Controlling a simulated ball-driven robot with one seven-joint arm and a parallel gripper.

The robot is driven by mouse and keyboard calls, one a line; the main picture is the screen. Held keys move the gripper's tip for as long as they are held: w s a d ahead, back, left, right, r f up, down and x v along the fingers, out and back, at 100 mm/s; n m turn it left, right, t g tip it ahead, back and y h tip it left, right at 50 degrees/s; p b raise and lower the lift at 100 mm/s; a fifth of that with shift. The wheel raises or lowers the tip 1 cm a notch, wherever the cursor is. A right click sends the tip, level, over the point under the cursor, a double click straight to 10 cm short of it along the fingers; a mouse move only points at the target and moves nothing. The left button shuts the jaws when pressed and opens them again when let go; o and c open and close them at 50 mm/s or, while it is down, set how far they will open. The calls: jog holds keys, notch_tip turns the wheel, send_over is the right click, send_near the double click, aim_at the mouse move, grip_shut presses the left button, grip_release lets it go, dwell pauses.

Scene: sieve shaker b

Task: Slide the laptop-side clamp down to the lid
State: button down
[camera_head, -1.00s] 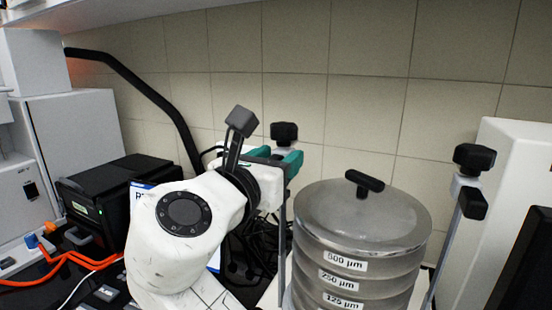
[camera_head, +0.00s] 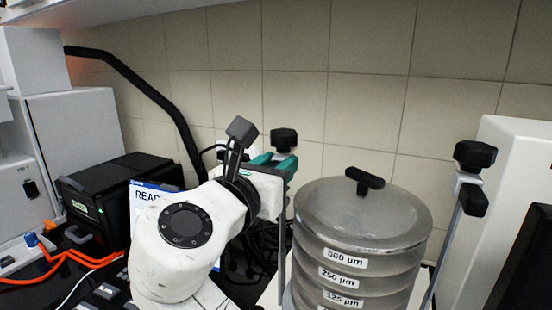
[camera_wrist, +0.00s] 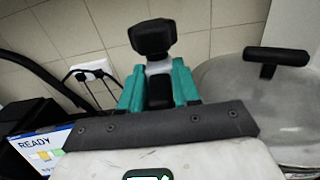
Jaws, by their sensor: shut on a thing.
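The laptop-side clamp, with a black knob (camera_head: 284,138), sits on the left upright rod (camera_head: 282,250). Its knob is higher in the picture than the lid. My gripper (camera_head: 279,162) is shut on the clamp below the knob. In the wrist view, the teal fingers of my gripper (camera_wrist: 158,82) stand on both sides of the clamp body, and the knob (camera_wrist: 152,38) shows above them. The round grey lid (camera_head: 335,212), with a black handle, lies on the sieve stack (camera_head: 350,292). It shows at the right in the wrist view (camera_wrist: 220,85).
A second clamp (camera_head: 474,155) with a black knob is on the right rod. A white housing (camera_head: 510,155) stands behind it. The laptop screen (camera_head: 146,196) reading READY is partly behind my arm. A black box (camera_head: 105,190) and orange cables (camera_head: 75,262) lie left.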

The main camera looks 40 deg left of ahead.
notch_tip(320, 180, down, 2)
jog(key=shift+f, duration=0.15)
jog(key=c, duration=1)
grip_release()
jog(key=shift+o, duration=0.2)
jog(key=shift+s, duration=0.1)
jog(key=b+v, duration=0.2)
jog(key=v, duration=0.8)
jog(key=shift+s, duration=0.35)
